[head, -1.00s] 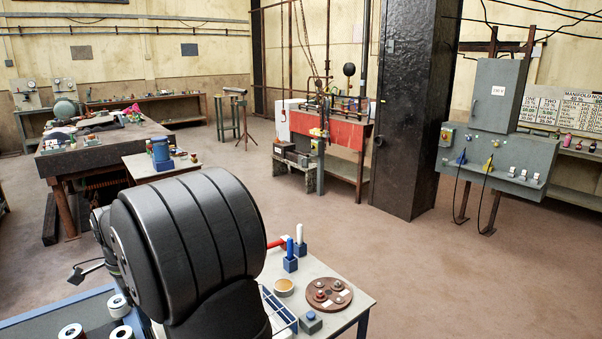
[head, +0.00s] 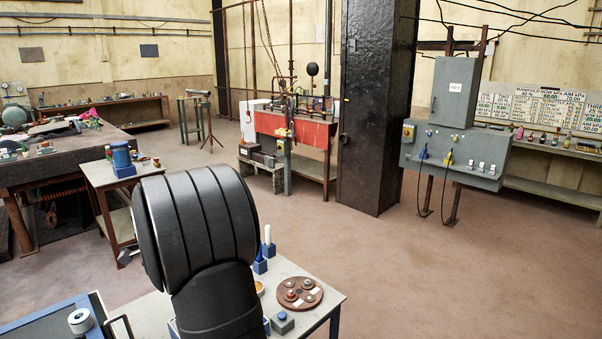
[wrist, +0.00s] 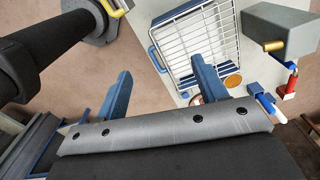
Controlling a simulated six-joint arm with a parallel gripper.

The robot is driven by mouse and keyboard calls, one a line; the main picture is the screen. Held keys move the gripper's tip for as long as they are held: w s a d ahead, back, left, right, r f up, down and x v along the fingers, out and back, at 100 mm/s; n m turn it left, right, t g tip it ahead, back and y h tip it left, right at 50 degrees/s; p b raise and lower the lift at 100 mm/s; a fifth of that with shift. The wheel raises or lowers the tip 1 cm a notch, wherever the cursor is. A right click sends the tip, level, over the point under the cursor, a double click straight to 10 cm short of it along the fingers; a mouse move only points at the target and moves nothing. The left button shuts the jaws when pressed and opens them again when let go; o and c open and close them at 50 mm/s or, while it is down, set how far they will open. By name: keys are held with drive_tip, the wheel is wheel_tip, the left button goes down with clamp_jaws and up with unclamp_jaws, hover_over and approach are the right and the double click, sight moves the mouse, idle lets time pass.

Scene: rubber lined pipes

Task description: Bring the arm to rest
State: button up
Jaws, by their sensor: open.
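My gripper (wrist: 161,65) shows in the wrist view as two blue fingers spread apart with nothing between them. It points over the small light table, and a white wire basket (wrist: 192,38) with a blue handle lies beyond and partly behind the right finger. In the head view my large black arm links fill the lower middle, above the table's left part. A small grey tip shows just left of them; I cannot tell whether it is my gripper.
A side table (head: 98,176) with a blue canister stands left. A black pillar (head: 372,120) and grey cabinet (head: 455,155) stand behind. Floor at right is clear.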

drive_tip(key=w+d+f+m, duration=0.5)
drive_tip(key=w+d+f, duration=0.65)
drive_tip(key=d, duration=0.35)
drive_tip(key=w+a+f, duration=0.1)
drive_tip(key=a+f, duration=0.2)
drive_tip(key=a, duration=0.3)
drive_tip(key=shift+w+a+f+m, duration=0.15)
drive_tip(key=shift+w+a+m, duration=0.05)
drive_tip(key=shift+w+m, duration=0.15)
drive_tip(key=shift+o, duration=0.4)
